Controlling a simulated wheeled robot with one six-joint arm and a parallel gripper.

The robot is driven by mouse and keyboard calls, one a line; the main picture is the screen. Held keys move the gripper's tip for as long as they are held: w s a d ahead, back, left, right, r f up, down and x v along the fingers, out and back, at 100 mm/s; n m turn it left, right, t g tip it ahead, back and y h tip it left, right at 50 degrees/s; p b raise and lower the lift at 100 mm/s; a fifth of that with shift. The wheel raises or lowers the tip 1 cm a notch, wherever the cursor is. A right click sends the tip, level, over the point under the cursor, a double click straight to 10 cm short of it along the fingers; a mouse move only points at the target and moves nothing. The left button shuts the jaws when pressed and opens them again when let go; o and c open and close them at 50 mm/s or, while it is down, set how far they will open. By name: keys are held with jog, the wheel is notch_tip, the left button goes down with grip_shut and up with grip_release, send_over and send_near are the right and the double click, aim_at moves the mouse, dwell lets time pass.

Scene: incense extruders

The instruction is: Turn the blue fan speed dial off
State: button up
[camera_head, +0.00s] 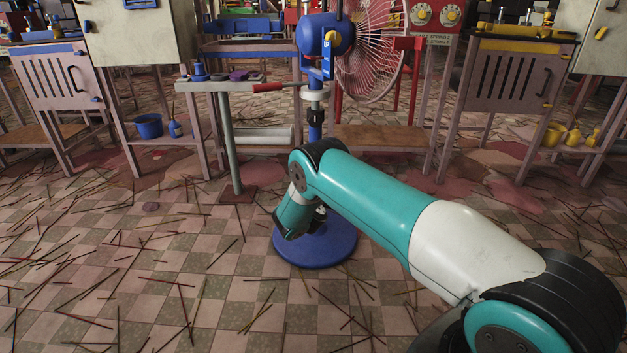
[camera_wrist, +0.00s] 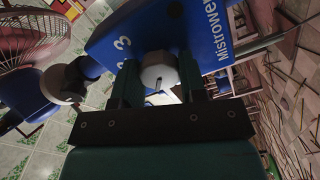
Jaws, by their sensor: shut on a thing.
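The fan stands upright in the head view, with a blue motor housing (camera_head: 325,36), a pink-red wire cage (camera_head: 372,48) and a round blue base (camera_head: 315,244). In the wrist view, a blue panel (camera_wrist: 210,25) fills the upper middle, with white digits and the word "Mistrower". A pale round dial (camera_wrist: 158,66) sits on its lower part. My gripper (camera_wrist: 160,82) has its dark fingers on either side of the dial and is shut on it. The dial carries a light mark on its face.
Metal cabinets and benches line the back. Incense sticks (camera_head: 180,315) litter the tiled floor. The front left floor is otherwise free.

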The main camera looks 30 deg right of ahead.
jog(key=shift+n, duration=0.8)
jog(key=o, duration=0.9)
jog(key=shift+s, duration=0.1)
jog(key=shift+p+v, duration=8.65)
jog(key=shift+p, duration=2.4)
jog(key=shift+a, duration=0.1)
